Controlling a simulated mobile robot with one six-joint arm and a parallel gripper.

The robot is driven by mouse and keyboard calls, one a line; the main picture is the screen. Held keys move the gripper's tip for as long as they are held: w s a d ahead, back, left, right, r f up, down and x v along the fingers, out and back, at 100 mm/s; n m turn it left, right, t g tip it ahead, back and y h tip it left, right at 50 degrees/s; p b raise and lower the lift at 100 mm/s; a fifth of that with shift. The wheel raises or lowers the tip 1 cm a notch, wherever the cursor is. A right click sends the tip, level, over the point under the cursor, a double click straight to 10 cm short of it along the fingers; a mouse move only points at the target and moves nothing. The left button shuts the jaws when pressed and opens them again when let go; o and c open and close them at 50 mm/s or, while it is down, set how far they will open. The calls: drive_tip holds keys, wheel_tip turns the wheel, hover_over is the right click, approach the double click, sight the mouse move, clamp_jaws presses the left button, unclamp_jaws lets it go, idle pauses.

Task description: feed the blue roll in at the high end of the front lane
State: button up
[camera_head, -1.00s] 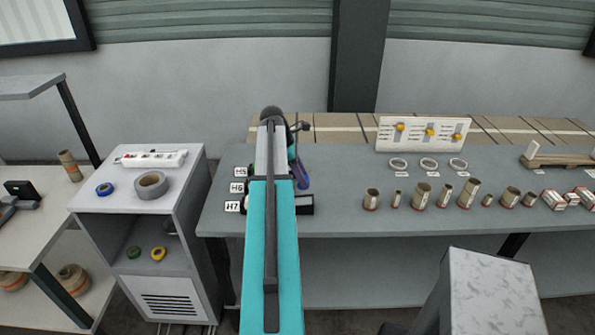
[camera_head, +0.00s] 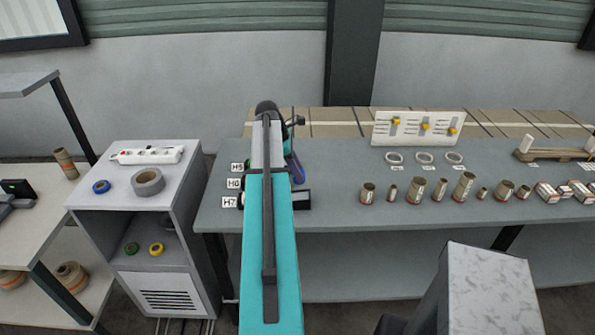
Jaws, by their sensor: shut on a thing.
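My arm reaches over the left end of the bench and hides my gripper, so its fingers do not show. A narrow blue shape (camera_head: 298,168) shows just right of the arm; I cannot tell whether it is a roll or whether my gripper holds it. A small blue tape ring (camera_head: 101,187) lies flat on the grey cabinet at the left. Tags H5, H6 and H7 (camera_head: 229,202) stand in a row at the bench's left end, H7 nearest me. A dark block (camera_head: 302,199) shows right of the arm, level with H7. The lanes there are mostly covered by my arm.
A grey tape ring (camera_head: 148,182) and a white power strip (camera_head: 148,155) sit on the cabinet (camera_head: 118,202). Several kraft rolls (camera_head: 416,191) line the bench (camera_head: 340,165). A white panel with yellow knobs (camera_head: 419,128) stands behind them. A marble-topped block (camera_head: 490,285) stands at front right.

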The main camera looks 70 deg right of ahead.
drive_tip(key=shift+f+b, duration=1.6)
drive_tip(key=shift+f, duration=0.7)
drive_tip(key=shift+f, duration=0.2)
drive_tip(key=shift+f+b, duration=0.35)
drive_tip(key=shift+f, duration=0.75)
drive_tip(key=o, duration=1.4)
